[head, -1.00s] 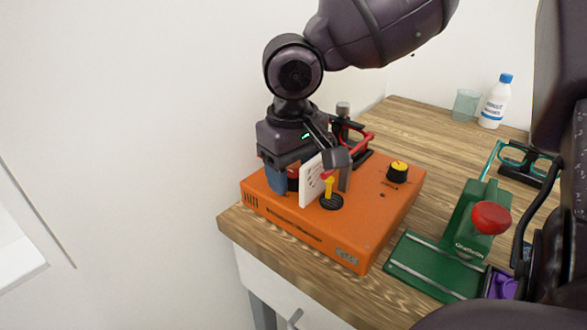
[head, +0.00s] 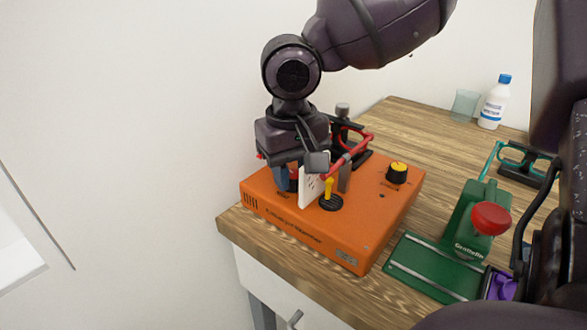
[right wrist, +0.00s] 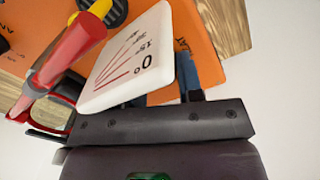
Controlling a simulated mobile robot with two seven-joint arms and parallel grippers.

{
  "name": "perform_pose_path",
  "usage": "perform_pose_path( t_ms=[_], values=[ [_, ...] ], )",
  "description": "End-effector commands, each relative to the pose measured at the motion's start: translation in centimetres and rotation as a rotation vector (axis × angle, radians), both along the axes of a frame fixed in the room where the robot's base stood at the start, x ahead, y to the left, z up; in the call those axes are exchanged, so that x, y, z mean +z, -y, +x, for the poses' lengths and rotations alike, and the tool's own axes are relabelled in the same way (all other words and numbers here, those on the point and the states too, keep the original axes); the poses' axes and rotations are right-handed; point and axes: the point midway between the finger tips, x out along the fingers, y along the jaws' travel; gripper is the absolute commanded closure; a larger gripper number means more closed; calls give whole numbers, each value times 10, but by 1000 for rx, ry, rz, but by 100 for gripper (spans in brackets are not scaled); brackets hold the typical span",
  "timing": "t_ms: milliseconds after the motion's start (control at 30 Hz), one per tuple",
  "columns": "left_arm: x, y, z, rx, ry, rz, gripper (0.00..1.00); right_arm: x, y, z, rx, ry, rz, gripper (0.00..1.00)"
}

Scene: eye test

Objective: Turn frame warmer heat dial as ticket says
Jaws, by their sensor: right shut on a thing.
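The orange frame warmer (head: 300,232) sits at the table's left end. My right gripper (head: 285,181) points down over its far left part, beside the HEAT label, part of which shows in the right wrist view. It is shut there on the heat dial, which is almost wholly hidden behind the fingers and an upright white plate (head: 312,182). In the right wrist view the plate (right wrist: 130,60) bears red fan lines and degree marks, 0° and 15° readable. The dial's setting is hidden. I make out no separate ticket. My left gripper is out of view.
A red rod (head: 358,148) is close to my right wrist. A green device (head: 472,222) with a red knob, a bottle (head: 493,104) and a beaker (head: 465,104) stand right.

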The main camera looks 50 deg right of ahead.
Motion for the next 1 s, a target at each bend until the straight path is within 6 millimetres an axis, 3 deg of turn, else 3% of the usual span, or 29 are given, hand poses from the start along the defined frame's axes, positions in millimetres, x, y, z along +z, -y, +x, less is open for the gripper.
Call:
perform_pose_path(
  t_ms=[600,1000],
  values=[
    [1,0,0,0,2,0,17,0,0,0,-551,-1,0,90],
    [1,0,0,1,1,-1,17,0,0,0,-741,-2,-1,90]
  ],
)
